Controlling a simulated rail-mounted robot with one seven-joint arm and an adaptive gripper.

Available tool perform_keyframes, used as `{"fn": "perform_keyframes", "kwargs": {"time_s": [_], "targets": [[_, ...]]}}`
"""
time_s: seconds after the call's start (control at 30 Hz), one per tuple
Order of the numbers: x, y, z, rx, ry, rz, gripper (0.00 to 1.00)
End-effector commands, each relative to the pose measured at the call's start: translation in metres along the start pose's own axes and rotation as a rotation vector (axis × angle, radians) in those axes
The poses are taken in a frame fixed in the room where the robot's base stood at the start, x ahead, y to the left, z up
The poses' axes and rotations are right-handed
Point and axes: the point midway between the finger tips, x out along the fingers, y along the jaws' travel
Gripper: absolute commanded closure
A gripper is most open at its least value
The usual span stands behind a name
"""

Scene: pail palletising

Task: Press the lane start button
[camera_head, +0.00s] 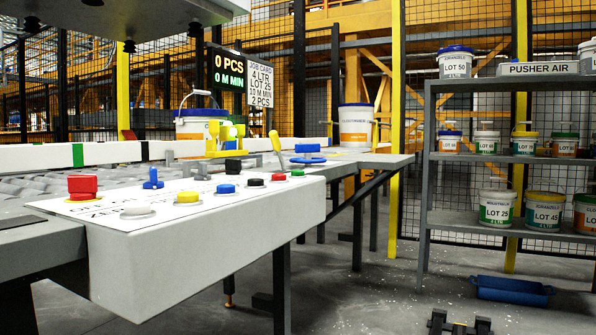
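A white control panel (240,228) juts out at the left, with a row of coloured buttons along its sloped top. From near to far they are white (137,210), yellow (188,197), blue (226,188), black (254,183), red (278,178) and green (297,173). No readable label marks which one is lane start. My gripper (461,321) shows only partly at the bottom edge, dark, its two fingertips apart and empty, low and right of the panel.
A blue switch (152,179), yellow lever (277,149) and blue handwheel (307,151) stand behind the buttons. A display (228,70) reads 0 PCS. A pail (355,125) stands beyond the panel. Shelves (432,180) with pails fill the right. A blue object (510,290) lies on the floor.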

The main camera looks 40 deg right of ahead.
Motion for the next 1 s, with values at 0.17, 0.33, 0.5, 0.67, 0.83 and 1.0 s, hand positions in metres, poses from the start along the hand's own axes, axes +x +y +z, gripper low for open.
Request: {"fn": "perform_keyframes", "kwargs": {"time_s": [0.17, 0.33, 0.5, 0.67, 0.83, 1.0], "targets": [[0.0002, 0.0, 0.0001, 0.0, 0.0, 0.0, 0.89], [0.0001, 0.0, 0.0001, 0.0, 0.0, 0.0, 0.99], [0.0001, 0.0, 0.0001, 0.0, 0.0, 0.0, 1.0], [0.0001, 0.0, 0.0001, 0.0, 0.0, 0.0, 1.0], [0.0001, 0.0, 0.0001, 0.0, 0.0, 0.0, 1.0], [0.0001, 0.0, 0.0, 0.0, 0.0, 0.0, 1.0]]}}
